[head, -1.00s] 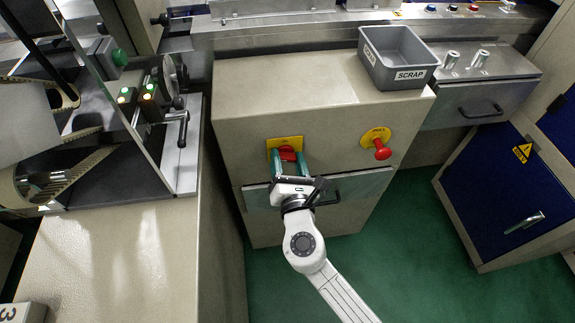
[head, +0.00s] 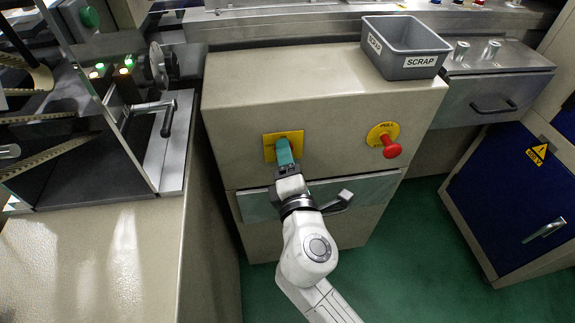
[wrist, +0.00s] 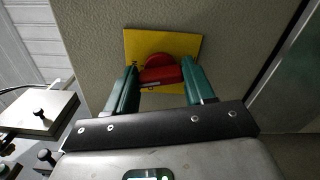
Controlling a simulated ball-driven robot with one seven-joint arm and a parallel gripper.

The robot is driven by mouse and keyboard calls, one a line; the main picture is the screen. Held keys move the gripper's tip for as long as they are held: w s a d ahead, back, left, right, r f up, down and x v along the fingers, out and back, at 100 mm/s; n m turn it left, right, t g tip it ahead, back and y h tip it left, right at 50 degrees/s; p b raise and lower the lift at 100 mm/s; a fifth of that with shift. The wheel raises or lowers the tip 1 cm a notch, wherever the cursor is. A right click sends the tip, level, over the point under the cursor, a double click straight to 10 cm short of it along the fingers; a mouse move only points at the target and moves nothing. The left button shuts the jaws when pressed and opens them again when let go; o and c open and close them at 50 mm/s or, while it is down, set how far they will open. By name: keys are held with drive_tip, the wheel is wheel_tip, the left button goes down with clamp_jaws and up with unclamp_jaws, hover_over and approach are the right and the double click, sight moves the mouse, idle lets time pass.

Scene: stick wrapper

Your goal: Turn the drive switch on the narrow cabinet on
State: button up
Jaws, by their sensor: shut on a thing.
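The narrow cabinet (head: 330,120) is beige and stands in the middle of the head view. The yellow plate (head: 269,146) of the drive switch is on its front face. The red switch knob (wrist: 160,71) shows in the wrist view between the two green fingers, in front of the yellow plate (wrist: 140,42). My gripper (head: 284,150) is shut on the knob. In the head view the fingers line up one behind the other and hide the knob. In the wrist view the gripper (wrist: 160,85) has one finger on each side of it.
A red push button (head: 392,149) on a yellow disc sticks out to the right of the switch. A grey scrap bin (head: 405,66) sits on the cabinet top. A blue-doored cabinet (head: 500,185) stands at the right.

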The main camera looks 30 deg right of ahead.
drive_tip(key=shift+f+m+b, duration=0.2)
drive_tip(key=shift+m+b, duration=0.65)
drive_tip(key=shift+m, duration=0.75)
drive_tip(key=o, duration=1)
drive_tip(key=shift+r, duration=0.1)
drive_tip(key=shift+o, duration=0.2)
drive_tip(key=shift+s, duration=0.1)
drive_tip(key=v, duration=1)
drive_tip(key=shift+s, duration=0.3)
drive_tip(key=shift+a, duration=0.1)
